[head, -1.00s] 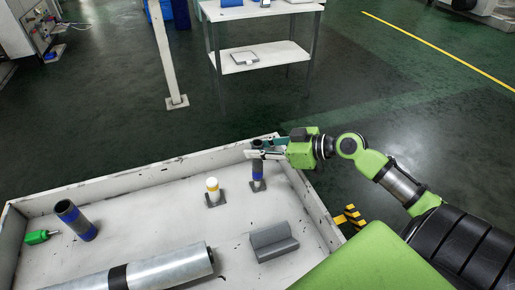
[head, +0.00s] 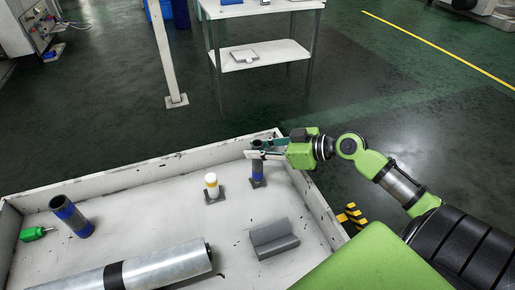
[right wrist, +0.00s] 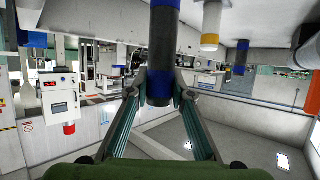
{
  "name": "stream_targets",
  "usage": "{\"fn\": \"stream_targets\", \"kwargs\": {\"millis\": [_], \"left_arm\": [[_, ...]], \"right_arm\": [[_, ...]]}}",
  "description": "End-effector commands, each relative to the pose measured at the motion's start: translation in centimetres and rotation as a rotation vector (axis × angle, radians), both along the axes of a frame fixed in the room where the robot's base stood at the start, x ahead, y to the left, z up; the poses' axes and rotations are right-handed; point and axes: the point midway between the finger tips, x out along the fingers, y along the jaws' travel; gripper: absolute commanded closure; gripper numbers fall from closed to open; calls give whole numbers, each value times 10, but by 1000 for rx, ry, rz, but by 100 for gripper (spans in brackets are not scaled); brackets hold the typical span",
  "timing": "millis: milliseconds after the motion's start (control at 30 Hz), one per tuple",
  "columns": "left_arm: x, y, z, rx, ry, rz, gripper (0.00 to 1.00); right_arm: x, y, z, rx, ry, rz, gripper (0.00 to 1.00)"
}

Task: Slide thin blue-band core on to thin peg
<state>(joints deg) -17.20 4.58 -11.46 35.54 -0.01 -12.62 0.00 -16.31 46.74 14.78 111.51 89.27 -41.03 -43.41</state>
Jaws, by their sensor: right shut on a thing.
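The thin blue-band core (head: 257,170) is a slim dark tube with a blue band near its lower end. The thin peg itself cannot be seen; the core covers the space above the plate. My right gripper (head: 262,150) is shut on the core's upper part, coming from the right. In the right wrist view the core (right wrist: 161,45) runs between the two fingers, with blue bands showing. My left gripper is not in view.
A white post with a yellow band (head: 212,183) stands on its own plate left of the core. A wider blue-band tube (head: 72,216), a green tool (head: 34,234), a large silver roll (head: 160,268) and a grey block (head: 272,240) are in the tray. Its raised walls (head: 150,172) surround them.

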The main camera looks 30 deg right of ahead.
Motion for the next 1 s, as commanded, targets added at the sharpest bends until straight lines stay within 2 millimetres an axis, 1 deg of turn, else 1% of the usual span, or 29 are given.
{"fn": "stream_targets", "kwargs": {"millis": [33,200,433,467,500,533,767,867,1000], "left_arm": [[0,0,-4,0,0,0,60],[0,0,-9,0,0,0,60],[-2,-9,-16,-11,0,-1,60],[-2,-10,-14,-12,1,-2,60],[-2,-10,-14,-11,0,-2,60],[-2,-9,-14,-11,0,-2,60],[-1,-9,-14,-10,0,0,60],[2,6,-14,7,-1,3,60],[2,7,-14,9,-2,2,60]], "right_arm": [[0,0,-3,1,-1,0,100],[0,0,-9,1,-1,0,100],[0,0,-17,1,-1,0,100],[0,0,-15,1,-1,0,71],[0,0,-15,1,-1,0,61],[0,0,-15,1,-1,0,60],[0,0,-15,0,0,0,60],[-1,0,-15,-1,1,0,60],[-7,-5,-13,-1,2,-1,60]]}}
